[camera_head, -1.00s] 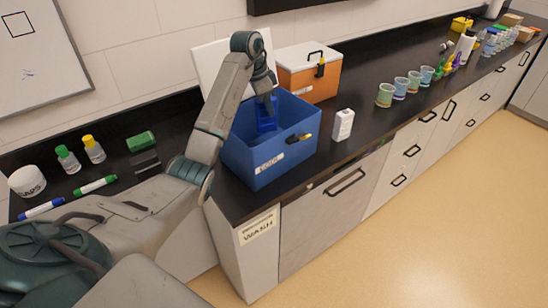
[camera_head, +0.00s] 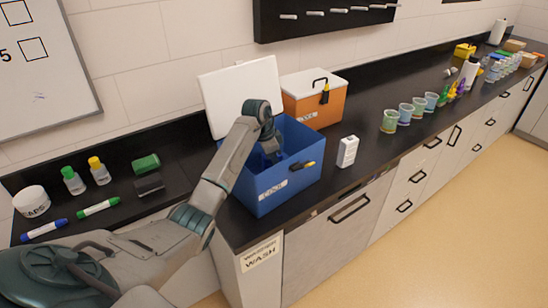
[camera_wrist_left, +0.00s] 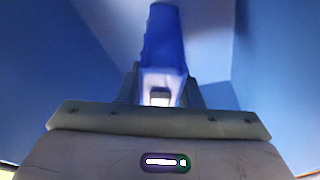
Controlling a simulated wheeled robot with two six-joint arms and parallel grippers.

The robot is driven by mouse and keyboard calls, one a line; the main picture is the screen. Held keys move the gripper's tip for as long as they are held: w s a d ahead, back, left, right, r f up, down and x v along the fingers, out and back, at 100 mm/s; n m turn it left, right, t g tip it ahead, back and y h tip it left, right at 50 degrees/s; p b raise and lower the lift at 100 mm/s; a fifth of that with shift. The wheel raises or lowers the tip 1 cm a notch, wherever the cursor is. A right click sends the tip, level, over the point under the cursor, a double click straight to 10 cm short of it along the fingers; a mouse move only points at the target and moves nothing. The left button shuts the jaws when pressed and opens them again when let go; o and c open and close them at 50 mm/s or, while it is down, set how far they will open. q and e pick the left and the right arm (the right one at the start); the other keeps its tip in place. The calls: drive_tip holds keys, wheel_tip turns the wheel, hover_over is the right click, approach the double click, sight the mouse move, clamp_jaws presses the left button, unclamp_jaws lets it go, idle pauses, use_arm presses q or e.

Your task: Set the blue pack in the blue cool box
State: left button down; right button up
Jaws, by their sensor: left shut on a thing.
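The blue cool box (camera_head: 290,186) stands open on the dark counter, its white lid (camera_head: 236,92) raised at the back. My left arm reaches over its rim, and my left gripper (camera_head: 272,157) is down inside the box. In the left wrist view the gripper (camera_wrist_left: 160,98) is shut on the blue pack (camera_wrist_left: 162,40), with blue box walls around it. The pack's lower end and whether it touches the floor of the box cannot be made out. In the head view the pack is mostly hidden by the gripper and the box wall. My right gripper is not in view.
An orange box (camera_head: 314,101) with a white lid stands behind the blue one. Several cups (camera_head: 405,113) stand farther right.

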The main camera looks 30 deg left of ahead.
use_arm(q)
drive_tip(key=c, duration=1.5)
unclamp_jaws()
drive_tip(key=shift+f, duration=0.1)
drive_tip(key=o, duration=0.5)
